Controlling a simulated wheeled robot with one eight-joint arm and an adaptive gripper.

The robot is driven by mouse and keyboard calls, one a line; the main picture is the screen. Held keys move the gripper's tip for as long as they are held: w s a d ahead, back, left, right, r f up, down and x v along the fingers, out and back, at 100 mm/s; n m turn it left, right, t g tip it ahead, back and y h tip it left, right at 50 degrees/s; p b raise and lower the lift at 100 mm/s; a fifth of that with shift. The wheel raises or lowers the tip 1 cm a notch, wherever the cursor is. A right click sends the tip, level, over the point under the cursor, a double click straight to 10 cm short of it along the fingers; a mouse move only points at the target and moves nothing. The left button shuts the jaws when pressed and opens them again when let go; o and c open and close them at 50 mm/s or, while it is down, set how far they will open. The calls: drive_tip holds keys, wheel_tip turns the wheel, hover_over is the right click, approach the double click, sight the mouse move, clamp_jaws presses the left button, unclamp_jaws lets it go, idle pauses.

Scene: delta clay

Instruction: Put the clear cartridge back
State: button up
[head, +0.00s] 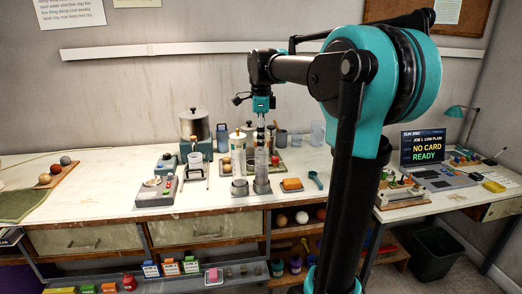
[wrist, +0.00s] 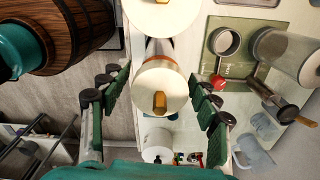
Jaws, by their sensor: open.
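Clear upright tubes stand on the bench in the head view. My gripper (head: 261,118) points down just above the right tube. In the wrist view my gripper (wrist: 160,98) is open, its green-padded fingers spread either side of a pale round cap (wrist: 160,82) with a wooden knob. A second similar cap (wrist: 158,12) shows at the top edge. I cannot tell which cap belongs to which tube.
A screen (head: 422,147) reads "NO CARD READY".

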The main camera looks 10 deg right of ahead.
wheel_tip(320, 180, up, 7)
drive_tip(key=shift+r, duration=0.15)
idle(0.4)
